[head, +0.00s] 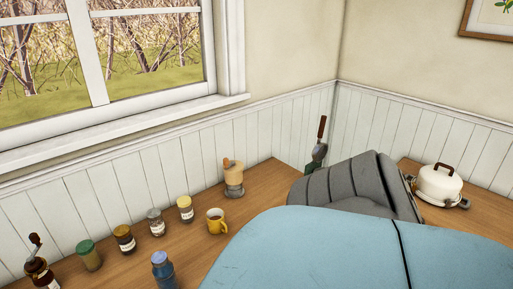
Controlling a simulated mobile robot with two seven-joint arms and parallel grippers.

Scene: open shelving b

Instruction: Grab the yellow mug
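The yellow mug (216,221) stands upright on the wooden counter, left of the middle of the head view.
Several jars stand left of the mug, the nearest with a yellow lid (185,208). A blue-capped jar (162,268) is in front, a wooden-topped grinder (233,178) behind. A white pot (439,185) is far right. A large blue shape, unclear what, hides the lower right.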

